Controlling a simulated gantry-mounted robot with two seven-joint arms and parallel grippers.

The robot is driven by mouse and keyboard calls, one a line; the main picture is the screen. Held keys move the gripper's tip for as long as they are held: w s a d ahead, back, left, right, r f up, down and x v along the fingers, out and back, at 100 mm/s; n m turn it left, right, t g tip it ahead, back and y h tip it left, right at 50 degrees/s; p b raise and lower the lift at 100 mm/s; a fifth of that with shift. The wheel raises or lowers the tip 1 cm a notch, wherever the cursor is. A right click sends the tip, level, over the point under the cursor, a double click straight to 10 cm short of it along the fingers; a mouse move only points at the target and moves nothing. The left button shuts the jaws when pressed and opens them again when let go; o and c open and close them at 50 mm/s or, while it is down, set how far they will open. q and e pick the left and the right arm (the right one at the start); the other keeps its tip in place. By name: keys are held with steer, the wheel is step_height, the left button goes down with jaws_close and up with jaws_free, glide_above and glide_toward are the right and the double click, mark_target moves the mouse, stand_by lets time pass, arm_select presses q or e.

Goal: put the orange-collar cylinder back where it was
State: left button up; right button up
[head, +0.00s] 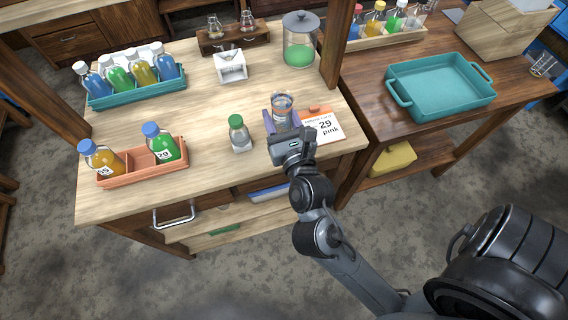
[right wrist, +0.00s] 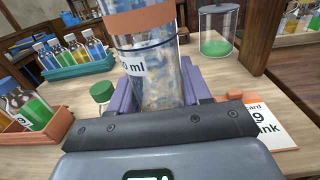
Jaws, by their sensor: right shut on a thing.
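The orange-collar cylinder (head: 282,102) is clear glass with an orange band and a dark ring. In the right wrist view the cylinder (right wrist: 152,72) stands roughly upright between purple fingers, with "ml" printed on it. My right gripper (head: 283,122) is shut on it, over the table near the clipboard card. I cannot tell whether its base touches the table; the lower end is hidden by the gripper. My left gripper is not in view.
A green-capped bottle (head: 239,133) stands just left of the cylinder. A card (head: 322,127) reading "29 pink" lies to its right. Left are an orange crate (head: 140,172) and a teal crate (head: 138,98) of bottles. A lidded jar (head: 299,46), white holder (head: 230,67) and wooden stand (head: 234,40) are behind.

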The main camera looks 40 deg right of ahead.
step_height(320, 180, down, 2)
steer(key=shift+s+d+b, duration=0.1)
steer(key=shift+b, duration=0.45)
step_height(320, 180, down, 7)
steer(key=shift+f+b, duration=0.1)
steer(key=shift+b, duration=1.15)
steer(key=shift+f, duration=0.3)
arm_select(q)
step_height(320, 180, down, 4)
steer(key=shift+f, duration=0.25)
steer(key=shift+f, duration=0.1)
arm_select(e)
steer(key=shift+f, duration=0.2)
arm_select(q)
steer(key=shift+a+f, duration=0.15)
arm_select(e)
steer(key=o, duration=1.2)
steer(key=shift+r, duration=0.15)
